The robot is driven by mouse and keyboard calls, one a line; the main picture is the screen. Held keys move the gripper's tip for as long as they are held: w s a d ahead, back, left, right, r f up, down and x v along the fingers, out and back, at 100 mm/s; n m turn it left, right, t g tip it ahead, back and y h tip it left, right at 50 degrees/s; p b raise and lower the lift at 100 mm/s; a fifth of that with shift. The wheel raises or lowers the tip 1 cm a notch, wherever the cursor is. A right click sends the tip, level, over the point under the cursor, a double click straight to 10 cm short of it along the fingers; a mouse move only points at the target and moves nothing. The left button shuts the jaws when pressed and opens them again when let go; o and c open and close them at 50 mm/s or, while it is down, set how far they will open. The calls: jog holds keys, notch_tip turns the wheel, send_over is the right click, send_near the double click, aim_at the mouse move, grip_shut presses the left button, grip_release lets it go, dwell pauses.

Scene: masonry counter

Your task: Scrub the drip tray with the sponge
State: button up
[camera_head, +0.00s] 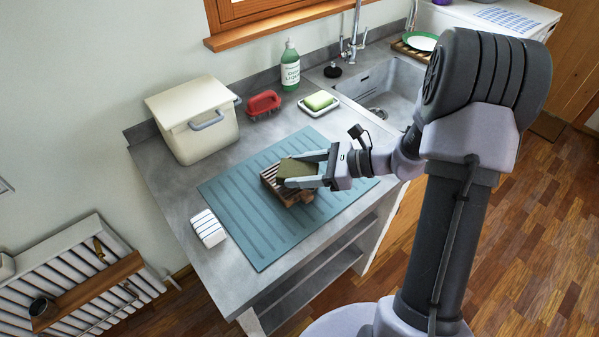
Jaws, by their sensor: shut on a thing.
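My gripper (293,170) is shut on an olive-green block, which looks like the sponge (298,168). The fingers lie on either side of it. The sponge is over a small brown slatted tray (269,177), apparently the drip tray, which rests on the blue-green ribbed mat (240,213). The sponge and fingers hide much of the tray's top. I cannot tell whether the sponge touches the tray.
A white dish with a green block (319,101), a red brush (263,103) and a green bottle (291,67) stand behind the mat. A cream bin (190,122) is at back left, a white striped block (208,228) at front left. The sink (385,90) is at back right.

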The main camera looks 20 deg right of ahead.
jog(key=shift+w+a+r+p, duration=0.1)
jog(key=shift+r+p, duration=0.2)
jog(key=shift+r, duration=0.15)
jog(key=shift+w+a+r+p, duration=0.1)
jog(key=shift+r+p, duration=0.15)
jog(key=shift+r, duration=0.15)
jog(key=shift+s+r+p, duration=0.1)
jog(key=shift+r+p, duration=1.5)
jog(key=shift+r, duration=0.55)
